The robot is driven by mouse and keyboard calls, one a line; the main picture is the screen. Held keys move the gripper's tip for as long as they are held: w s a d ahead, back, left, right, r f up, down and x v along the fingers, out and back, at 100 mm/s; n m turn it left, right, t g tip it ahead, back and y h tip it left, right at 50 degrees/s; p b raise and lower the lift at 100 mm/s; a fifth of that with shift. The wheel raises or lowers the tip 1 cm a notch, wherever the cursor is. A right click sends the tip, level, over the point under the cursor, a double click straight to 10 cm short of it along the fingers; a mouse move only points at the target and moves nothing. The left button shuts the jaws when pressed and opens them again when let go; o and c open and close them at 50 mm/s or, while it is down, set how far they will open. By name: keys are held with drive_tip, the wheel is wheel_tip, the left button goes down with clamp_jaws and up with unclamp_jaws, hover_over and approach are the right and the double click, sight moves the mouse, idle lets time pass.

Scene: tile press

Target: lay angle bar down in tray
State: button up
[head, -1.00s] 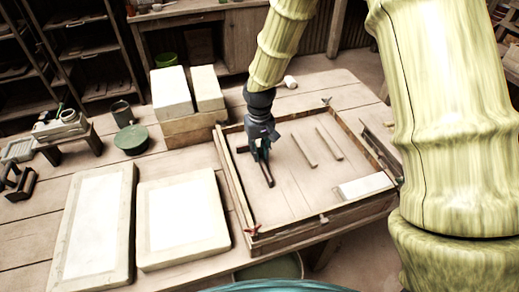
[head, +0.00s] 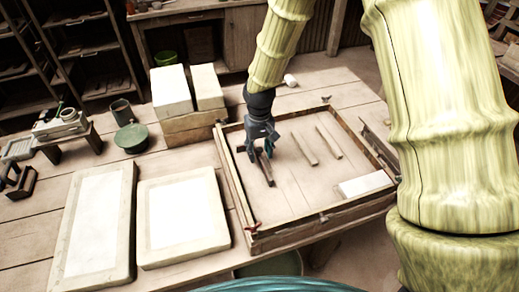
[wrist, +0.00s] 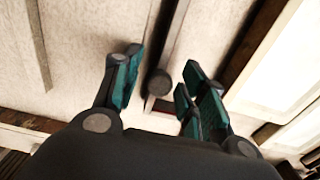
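The angle bar (head: 266,172) is a dark, narrow bar lying on the floor of the shallow wooden tray (head: 233,192), near its left wall and roughly along it. My gripper (head: 261,155) is over the bar's far end, pointing down with its fingers spread. In the wrist view my gripper (wrist: 160,78) shows teal pads apart, with the angle bar (wrist: 174,38) running between them and a gap on each side. A dark round part (wrist: 158,82) sits between the fingers; I cannot tell what it is. The gripper hides the bar's far end in the head view.
Two pale strips (head: 304,149) (head: 329,142) lie in the tray's middle, and a white block (head: 364,185) in its near right corner. Red clamps (head: 253,230) sit on the rim. Two framed slabs (head: 184,216) (head: 98,225) lie left of the tray. White blocks (head: 172,91) stand behind.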

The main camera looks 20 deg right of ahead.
wheel_tip(320, 180, up, 12)
idle(0.9)
